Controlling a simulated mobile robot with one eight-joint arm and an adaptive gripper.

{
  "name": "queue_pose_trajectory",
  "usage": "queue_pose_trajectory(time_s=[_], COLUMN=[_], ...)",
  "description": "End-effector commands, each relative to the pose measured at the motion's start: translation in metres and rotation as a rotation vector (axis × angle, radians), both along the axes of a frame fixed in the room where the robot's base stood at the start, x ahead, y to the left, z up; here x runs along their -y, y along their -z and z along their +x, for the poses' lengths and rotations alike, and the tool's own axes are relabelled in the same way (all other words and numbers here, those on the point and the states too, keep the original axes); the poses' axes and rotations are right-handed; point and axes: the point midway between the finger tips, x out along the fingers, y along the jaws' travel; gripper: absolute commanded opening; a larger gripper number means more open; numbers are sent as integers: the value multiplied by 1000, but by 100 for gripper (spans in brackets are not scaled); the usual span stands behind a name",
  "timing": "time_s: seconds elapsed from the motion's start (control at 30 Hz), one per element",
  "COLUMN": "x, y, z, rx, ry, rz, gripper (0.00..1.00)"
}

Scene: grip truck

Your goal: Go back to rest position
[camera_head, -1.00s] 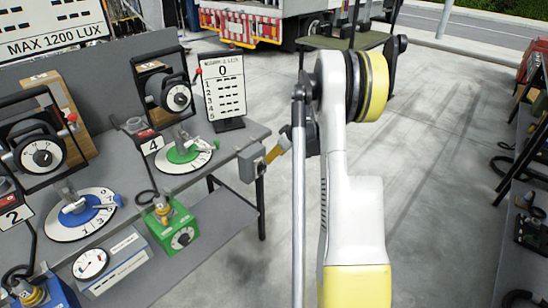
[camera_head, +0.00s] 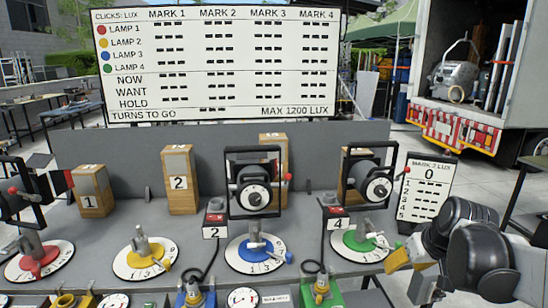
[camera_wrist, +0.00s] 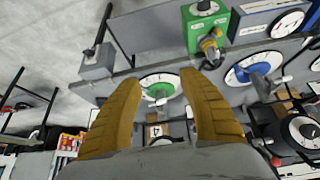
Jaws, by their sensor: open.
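My gripper (camera_head: 402,262) is at the lower right in the head view, near the right end of the grey bench (camera_head: 105,150). In the wrist view its two yellow fingers (camera_wrist: 160,85) stand wide apart with nothing held between them. Part of my dark wrist fills the lower right corner.
The bench also holds a blue dial (camera_head: 270,268), a yellow dial (camera_head: 130,268), a red dial (camera_head: 28,265), black-framed lamps and wooden blocks. A large click board (camera_head: 215,65) stands behind. A small board (camera_head: 425,195) is close to my gripper. A truck (camera_head: 455,130) is at right.

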Motion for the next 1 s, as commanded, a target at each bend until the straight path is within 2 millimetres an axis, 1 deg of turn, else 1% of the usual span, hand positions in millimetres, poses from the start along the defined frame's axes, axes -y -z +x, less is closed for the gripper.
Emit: queue_pose_trajectory(time_s=[0.03, 0.1, 0.17, 0.2, 0.3, 0.4, 0.43, 0.5, 0.6, 1.0], x=[-26, -54, -76, -88, -114, -130, -133, -139, -143, -144], y=[-8, -15, -18, -19, -16, -10, -8, -4, 0, 1], z=[-19, -44, -67, -82, -116, -143, -149, -160, -168, -170], rx=[4, 11, 20, 25, 43, 59, 64, 71, 78, 80], ry=[-5, 0, 3, 6, 10, 14, 14, 17, 18, 21], rz=[-3, -3, -5, -5, -2, 2, 2, 5, 7, 9], gripper=[49, 49, 49, 49, 49, 49, 49, 49, 49, 49])
